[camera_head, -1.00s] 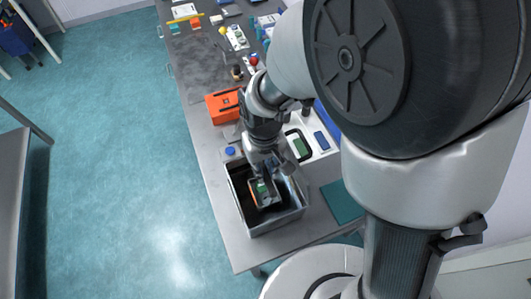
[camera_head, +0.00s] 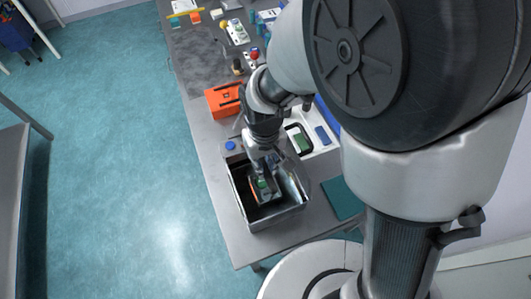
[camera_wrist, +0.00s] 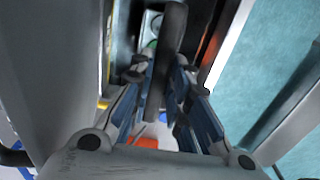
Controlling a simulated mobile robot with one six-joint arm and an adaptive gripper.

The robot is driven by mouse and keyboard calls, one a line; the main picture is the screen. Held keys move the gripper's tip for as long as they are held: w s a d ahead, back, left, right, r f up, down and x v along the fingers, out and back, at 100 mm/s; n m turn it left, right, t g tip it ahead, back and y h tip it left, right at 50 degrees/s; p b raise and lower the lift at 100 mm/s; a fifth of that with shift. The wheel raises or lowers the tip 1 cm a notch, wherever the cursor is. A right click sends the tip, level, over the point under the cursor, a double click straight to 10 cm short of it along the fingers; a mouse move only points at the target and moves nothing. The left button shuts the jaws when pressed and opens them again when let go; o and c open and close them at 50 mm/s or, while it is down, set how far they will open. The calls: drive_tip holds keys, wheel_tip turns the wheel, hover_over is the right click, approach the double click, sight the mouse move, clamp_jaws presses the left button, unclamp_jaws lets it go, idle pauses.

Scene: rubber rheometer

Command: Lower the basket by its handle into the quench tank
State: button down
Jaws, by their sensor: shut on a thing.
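The quench tank (camera_head: 279,223) is an open grey metal box near the front end of the bench in the head view. My gripper (camera_head: 262,178) points down inside its opening. The small basket (camera_head: 255,193) is below my gripper, within the tank's walls, with a green and an orange part showing. In the wrist view, my gripper's blue-padded fingers (camera_wrist: 168,108) are shut on the dark handle (camera_wrist: 170,45), which runs between them. My gripper hides much of the basket, and I cannot tell whether the basket touches the tank floor.
An orange case (camera_head: 224,101) and a blue round button (camera_head: 230,145) lie behind the tank. A white tray (camera_head: 320,150) is at the back right, and a dark green mat (camera_head: 341,198) lies right of the tank. Open floor (camera_head: 120,170) is on the left.

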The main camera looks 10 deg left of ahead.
drive_tip(key=shift+f, duration=0.2)
drive_tip(key=c, duration=1.4)
unclamp_jaws()
drive_tip(key=shift+c, duration=0.2)
drive_tip(key=shift+r, duration=0.1)
wheel_tip(320, 180, up, 12)
drive_tip(key=shift+d, duration=0.1)
drive_tip(key=s+d+r+m+t+b, duration=0.2)
drive_tip(key=s+d+m, duration=0.1)
drive_tip(key=d, duration=0.7)
drive_tip(key=s+d+r+m+t+b, duration=0.2)
drive_tip(key=s+d, duration=0.4)
drive_tip(key=d, duration=0.4)
drive_tip(key=shift+s+d+r+m+t+b, duration=0.15)
drive_tip(key=shift+m+t+b, duration=0.15)
drive_tip(key=shift+m+b, duration=0.35)
